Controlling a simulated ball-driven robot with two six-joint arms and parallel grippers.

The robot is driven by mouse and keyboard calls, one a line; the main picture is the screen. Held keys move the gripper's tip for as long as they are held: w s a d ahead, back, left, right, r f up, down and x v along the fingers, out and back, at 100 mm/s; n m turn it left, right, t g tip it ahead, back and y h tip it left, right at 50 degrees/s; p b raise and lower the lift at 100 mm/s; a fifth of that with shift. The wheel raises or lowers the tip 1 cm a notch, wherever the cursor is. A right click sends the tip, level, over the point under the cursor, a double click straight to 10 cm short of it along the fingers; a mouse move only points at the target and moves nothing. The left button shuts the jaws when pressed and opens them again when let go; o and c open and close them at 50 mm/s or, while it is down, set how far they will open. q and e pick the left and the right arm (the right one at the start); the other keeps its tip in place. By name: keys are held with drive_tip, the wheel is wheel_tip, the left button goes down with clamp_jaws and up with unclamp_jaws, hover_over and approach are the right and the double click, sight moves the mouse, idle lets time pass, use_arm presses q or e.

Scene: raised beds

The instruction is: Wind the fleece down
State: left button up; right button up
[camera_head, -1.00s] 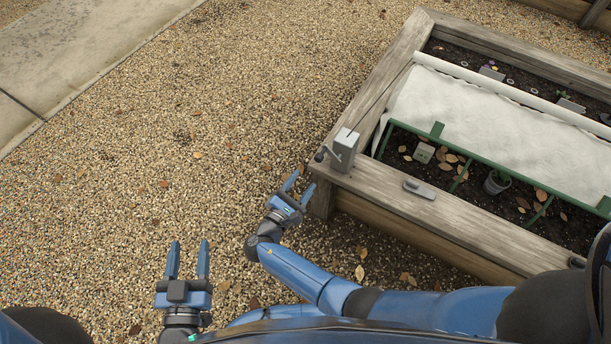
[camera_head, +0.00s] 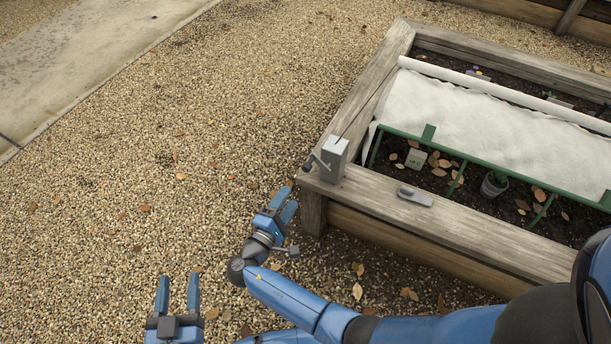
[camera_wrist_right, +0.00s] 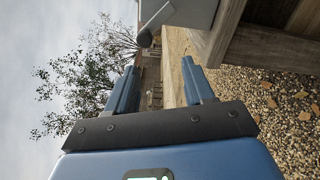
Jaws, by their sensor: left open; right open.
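The white fleece (camera_head: 470,112) lies spread over part of the raised bed, between a white roll bar (camera_head: 500,92) and a green frame (camera_head: 480,160). A grey winder box (camera_head: 335,158) with a dark-knobbed crank (camera_head: 312,163) stands on the bed's near left corner; the box also shows at the top of the right wrist view (camera_wrist_right: 185,14), with the crank knob (camera_wrist_right: 145,38). My right gripper (camera_head: 283,201) is open and empty, just below and left of the crank, apart from it. My left gripper (camera_head: 178,290) is open and empty over the gravel at lower left.
The bed's wooden rim (camera_head: 440,220) bears a grey cleat-like fitting (camera_head: 415,197). A small pot (camera_head: 494,184), a label (camera_head: 415,158) and dry leaves lie in the soil. Open gravel (camera_head: 200,150) spreads left of the bed, with a concrete path (camera_head: 80,60) beyond.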

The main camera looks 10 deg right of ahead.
sight(305, 170)
drive_tip(key=w+d+r+m+b, duration=0.1)
drive_tip(key=w+d+m, duration=0.1)
drive_tip(key=m, duration=0.5)
drive_tip(key=w+d+m+b, duration=0.1)
drive_tip(key=w+d+m, duration=0.1)
drive_tip(key=m, duration=0.5)
drive_tip(key=w+d+r+m, duration=0.1)
drive_tip(key=w+d+m, duration=0.1)
drive_tip(key=w+m, duration=0.2)
drive_tip(key=shift+w+d+r+m+b, duration=0.15)
drive_tip(key=shift+r+m+b, duration=0.05)
drive_tip(key=shift+m, duration=0.5)
drive_tip(key=shift+w+d+r+m+b, duration=0.1)
drive_tip(key=shift+w+r+m+b, duration=0.1)
drive_tip(key=shift+m, duration=0.5)
drive_tip(key=shift+c, duration=0.4)
clamp_jaws()
